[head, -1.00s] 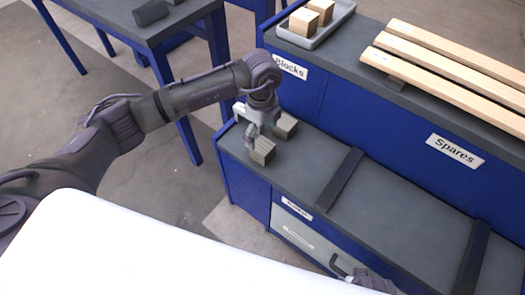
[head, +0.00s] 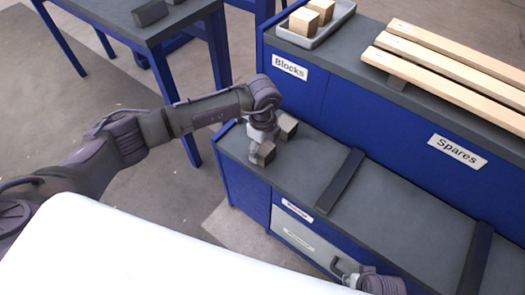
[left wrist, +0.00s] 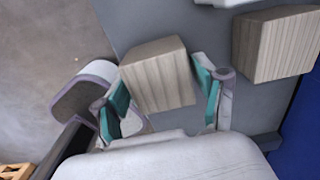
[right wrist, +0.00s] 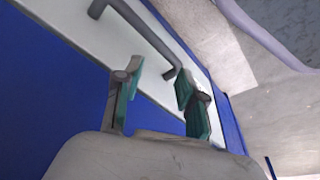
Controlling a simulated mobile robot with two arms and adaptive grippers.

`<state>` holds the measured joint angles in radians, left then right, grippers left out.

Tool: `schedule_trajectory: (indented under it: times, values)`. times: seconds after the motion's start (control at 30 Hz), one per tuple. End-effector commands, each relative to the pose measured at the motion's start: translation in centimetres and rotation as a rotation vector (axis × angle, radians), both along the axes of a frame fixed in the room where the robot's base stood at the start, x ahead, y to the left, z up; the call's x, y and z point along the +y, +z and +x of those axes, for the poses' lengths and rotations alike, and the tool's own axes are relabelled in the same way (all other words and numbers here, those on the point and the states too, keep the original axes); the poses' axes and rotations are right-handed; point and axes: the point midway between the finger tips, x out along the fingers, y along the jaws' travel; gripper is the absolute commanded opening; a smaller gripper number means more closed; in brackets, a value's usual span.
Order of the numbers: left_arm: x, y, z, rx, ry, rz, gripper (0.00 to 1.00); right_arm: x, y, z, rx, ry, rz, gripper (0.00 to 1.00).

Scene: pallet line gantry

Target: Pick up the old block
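Two weathered grey-brown wooden blocks sit on the lower counter under the "Blocks" label. The nearer block (head: 267,154) is at my left gripper (head: 258,148). In the left wrist view this block (left wrist: 158,78) lies between the two teal-padded fingers, which are spread on either side of it. Whether the pads touch it I cannot tell. The other block (head: 287,127) is just behind, and it shows at the upper right of the left wrist view (left wrist: 277,43). My right gripper (right wrist: 158,75) is open and empty in front of a drawer handle (right wrist: 140,28).
A grey tray (head: 313,42) with pale new blocks stands on the upper shelf. Pale planks (head: 450,70) lie right of it. A dark strip (head: 339,180) crosses the lower counter. A blue-legged table (head: 185,22) stands at the upper left.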

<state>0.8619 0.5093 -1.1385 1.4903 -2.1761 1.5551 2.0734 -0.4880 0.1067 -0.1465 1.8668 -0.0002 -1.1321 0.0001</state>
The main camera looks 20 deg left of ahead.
Motion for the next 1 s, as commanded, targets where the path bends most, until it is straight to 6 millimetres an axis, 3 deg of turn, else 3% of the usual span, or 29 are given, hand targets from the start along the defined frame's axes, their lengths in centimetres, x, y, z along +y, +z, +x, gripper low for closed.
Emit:
schedule_trajectory:
  times: [0.03,0.23,0.57,0.7,1.0]
  values:
    - [0.0,0.0,0.0,0.000,0.000,0.000,0.56,0.0,0.0,0.0,0.000,0.000,0.000,0.40]
    - [0.0,0.0,0.0,0.000,0.000,0.000,0.23,0.0,0.0,0.0,0.000,0.000,0.000,0.40]
    - [-0.1,1.1,0.1,-0.003,0.000,-0.002,0.23,0.1,0.1,0.1,-0.007,0.001,0.002,0.40]
    - [-0.1,3.8,0.1,-0.005,-0.002,-0.002,0.23,-0.1,-1.9,-0.5,0.012,0.002,-0.002,0.40]
    - [0.1,9.1,0.1,-0.003,0.002,0.000,0.23,-0.2,-4.5,-1.5,0.026,0.005,-0.002,0.40]
